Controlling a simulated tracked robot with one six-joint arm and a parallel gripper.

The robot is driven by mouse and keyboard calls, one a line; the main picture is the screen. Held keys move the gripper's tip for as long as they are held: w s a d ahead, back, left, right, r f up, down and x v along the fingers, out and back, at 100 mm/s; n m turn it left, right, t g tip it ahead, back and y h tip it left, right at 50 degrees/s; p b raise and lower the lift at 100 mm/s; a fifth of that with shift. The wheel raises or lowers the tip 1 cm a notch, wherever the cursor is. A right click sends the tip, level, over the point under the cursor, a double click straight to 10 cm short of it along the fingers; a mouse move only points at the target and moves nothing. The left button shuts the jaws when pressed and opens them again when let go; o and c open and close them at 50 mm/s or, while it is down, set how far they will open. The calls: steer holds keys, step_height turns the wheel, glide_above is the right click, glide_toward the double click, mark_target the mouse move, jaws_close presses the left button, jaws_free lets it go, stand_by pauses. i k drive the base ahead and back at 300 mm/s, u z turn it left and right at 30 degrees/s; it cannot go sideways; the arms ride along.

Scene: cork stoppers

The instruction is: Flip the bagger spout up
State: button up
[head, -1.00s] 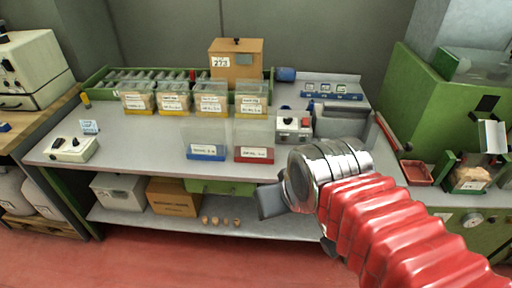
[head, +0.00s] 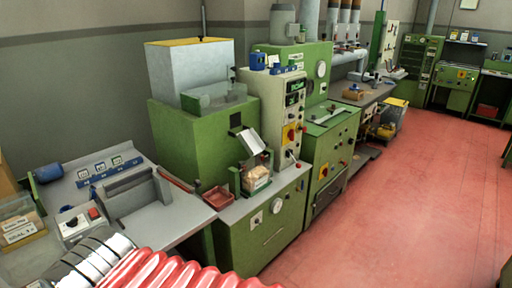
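The bagger is a green machine (head: 190,140) in the middle of the head view, with a grey hopper (head: 188,75) on top. A pale, flat spout (head: 252,141) sticks out from its front, tilted, above a clear bag or box of corks (head: 256,178) with a white label. I cannot tell exactly how the spout is hinged. My arm's red bellows and silver wrist show at the bottom left, well short of the spout. My gripper is out of the frame.
A red tray (head: 217,197) sits left of the cork bag. A grey sealer-like device (head: 130,190) and a small control box (head: 80,222) stand on the bench at left. A cream control panel (head: 290,110) stands right of the bagger. The red floor (head: 380,200) is open at right.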

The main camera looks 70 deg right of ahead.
mark_target(253, 144)
steer(key=z, duration=3.8)
steer(key=i, duration=1.55)
